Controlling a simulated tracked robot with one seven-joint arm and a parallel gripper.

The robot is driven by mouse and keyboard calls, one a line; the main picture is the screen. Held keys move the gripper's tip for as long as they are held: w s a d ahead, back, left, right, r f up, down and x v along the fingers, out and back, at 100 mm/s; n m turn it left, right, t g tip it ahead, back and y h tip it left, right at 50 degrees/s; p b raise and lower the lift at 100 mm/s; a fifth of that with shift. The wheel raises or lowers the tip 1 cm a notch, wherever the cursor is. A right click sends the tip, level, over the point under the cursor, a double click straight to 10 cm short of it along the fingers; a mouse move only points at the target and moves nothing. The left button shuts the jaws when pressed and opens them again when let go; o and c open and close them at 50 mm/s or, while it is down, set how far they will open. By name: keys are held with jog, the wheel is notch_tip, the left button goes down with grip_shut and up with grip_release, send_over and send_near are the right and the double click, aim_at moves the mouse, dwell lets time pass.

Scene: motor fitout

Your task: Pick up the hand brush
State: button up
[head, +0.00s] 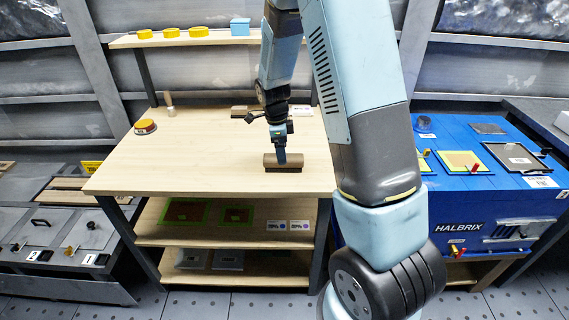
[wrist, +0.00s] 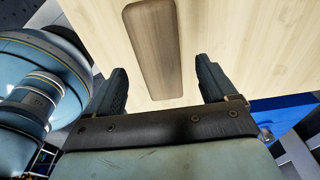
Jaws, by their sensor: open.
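The hand brush (head: 284,167) is a brown block with a darker lower part, lying on the light wooden bench top (head: 200,165). In the wrist view the brush (wrist: 153,45) is a long brown bar with rounded corners, running away from between the fingers. My gripper (head: 281,157) is right at the brush in the head view and hides a little of its middle. In the wrist view my gripper (wrist: 163,85) is open, with one finger on each side of the brush's line and clear gaps to both. The brush lies on the bench and is not held.
A red and yellow button (head: 145,126) and a small upright wooden-handled tool (head: 169,103) stand at the bench's left. Another brown item (head: 239,111) lies behind my gripper. A blue Halbrix unit (head: 465,205) stands to the right. The bench's left and front areas are clear.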

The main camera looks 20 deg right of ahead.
jog(key=shift+s+d+f, duration=0.1)
jog(key=shift+d+f, duration=0.05)
jog(key=shift+f, duration=0.8)
jog(key=shift+s+d+f, duration=0.1)
jog(key=shift+f, duration=0.85)
jog(key=shift+c, duration=0.2)
jog(key=shift+w, duration=0.1)
jog(key=c, duration=1.2)
jog(key=shift+r, duration=0.5)
notch_tip(320, 180, up, 3)
jog(key=shift+f, duration=0.2)
jog(key=s+d+r, duration=0.1)
jog(key=s+r, duration=0.2)
jog(key=s, duration=0.1)
jog(key=s+d+r, duration=0.1)
jog(key=s+r, duration=0.2)
jog(key=s, duration=0.2)
jog(key=s+d+r, duration=0.1)
jog(key=s+r, duration=0.2)
jog(key=s, duration=0.1)
jog(key=shift+s+d+r, duration=0.25)
jog(key=shift+d, duration=0.15)
